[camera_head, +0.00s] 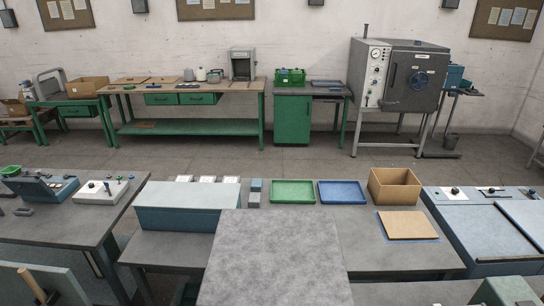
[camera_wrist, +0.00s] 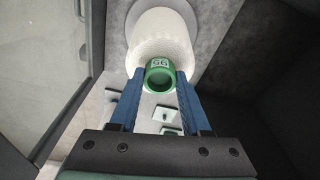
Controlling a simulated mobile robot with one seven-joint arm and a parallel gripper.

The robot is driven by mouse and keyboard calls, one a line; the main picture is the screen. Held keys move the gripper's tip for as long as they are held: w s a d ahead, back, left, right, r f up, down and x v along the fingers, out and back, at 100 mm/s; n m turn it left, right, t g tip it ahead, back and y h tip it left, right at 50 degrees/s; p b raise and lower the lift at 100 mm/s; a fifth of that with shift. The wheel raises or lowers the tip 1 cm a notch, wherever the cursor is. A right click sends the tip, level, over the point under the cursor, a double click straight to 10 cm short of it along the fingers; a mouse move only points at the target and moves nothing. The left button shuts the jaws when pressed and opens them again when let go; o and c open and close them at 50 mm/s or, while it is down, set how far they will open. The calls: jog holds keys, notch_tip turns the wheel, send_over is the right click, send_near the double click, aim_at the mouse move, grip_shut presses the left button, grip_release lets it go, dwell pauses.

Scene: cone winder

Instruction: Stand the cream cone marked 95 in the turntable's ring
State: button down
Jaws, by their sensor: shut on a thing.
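The cream cone (camera_wrist: 160,38) shows in the wrist view with its green nose (camera_wrist: 159,82) toward the camera. White figures on the nose appear upside down and look like 95. My gripper (camera_wrist: 160,80) has its two blue fingers on either side of the green nose and is shut on it. The cone's wide end points away from the camera, with a round grey surface (camera_wrist: 190,10) behind it. I cannot tell whether this is the turntable, or whether the cone touches it. I cannot make out the ring. Neither my gripper nor this cone shows in the head view.
In the head view, a green tray (camera_head: 293,192), a blue tray (camera_head: 341,192) and a cardboard box (camera_head: 394,186) sit on the near bench. A blue-grey cabinet (camera_head: 187,207) stands left of them. A grey machine (camera_head: 490,225) is at right. Open floor lies behind.

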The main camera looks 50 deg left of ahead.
jog(key=shift+c, duration=1.4)
grip_release()
notch_tip(320, 180, up, 13)
jog(key=s, duration=0.1)
jog(key=shift+s+a+b, duration=0.2)
jog(key=shift+a+b, duration=0.15)
jog(key=shift+a, duration=0.05)
jog(key=shift+w, duration=0.1)
